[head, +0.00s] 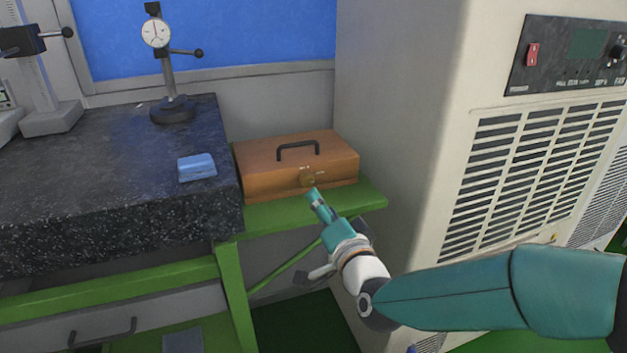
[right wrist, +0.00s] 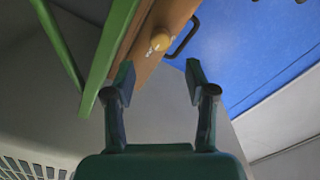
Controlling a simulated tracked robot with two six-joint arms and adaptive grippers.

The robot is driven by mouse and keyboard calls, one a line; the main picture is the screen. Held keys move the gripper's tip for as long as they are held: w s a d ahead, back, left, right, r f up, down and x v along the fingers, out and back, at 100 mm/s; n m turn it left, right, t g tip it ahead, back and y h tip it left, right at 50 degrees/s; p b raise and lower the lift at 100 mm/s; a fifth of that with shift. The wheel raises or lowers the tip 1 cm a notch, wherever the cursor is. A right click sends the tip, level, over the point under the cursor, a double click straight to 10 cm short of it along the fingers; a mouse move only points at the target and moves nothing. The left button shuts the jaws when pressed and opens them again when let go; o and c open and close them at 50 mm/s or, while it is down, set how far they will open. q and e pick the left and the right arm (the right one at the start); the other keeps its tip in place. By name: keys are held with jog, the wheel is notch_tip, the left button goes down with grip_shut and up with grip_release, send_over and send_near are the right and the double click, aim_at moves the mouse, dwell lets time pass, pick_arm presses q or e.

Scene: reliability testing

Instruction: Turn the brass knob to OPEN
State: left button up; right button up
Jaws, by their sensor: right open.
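The brass knob (head: 307,178) is on the front face of an orange-brown case (head: 262,186) with a black handle on its lid. Small marks sit around the knob, too small to read. The case rests on a green shelf. My right gripper (head: 316,197) is just in front of and below the knob in the head view. In the right wrist view the knob (right wrist: 160,42) lies ahead of the open fingers (right wrist: 158,80), between their lines and apart from them. The gripper is empty. My left gripper is not in view.
A dark granite slab (head: 100,165) with a blue block (head: 197,167) and a dial gauge stand (head: 172,108) is left of the case. A large beige cabinet (head: 400,120) stands close on the right. The green shelf (head: 365,197) has little bare room beside the case.

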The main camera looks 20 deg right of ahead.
aim_at(309, 184)
jog(key=w+p, duration=0.1)
jog(key=w, duration=0.8)
jog(key=shift+w+a+p, duration=0.15)
jog(key=shift+p, duration=0.15)
grip_shut()
jog(key=shift+d, duration=0.2)
jog(key=shift+a+f, duration=0.1)
jog(key=shift+f, duration=0.05)
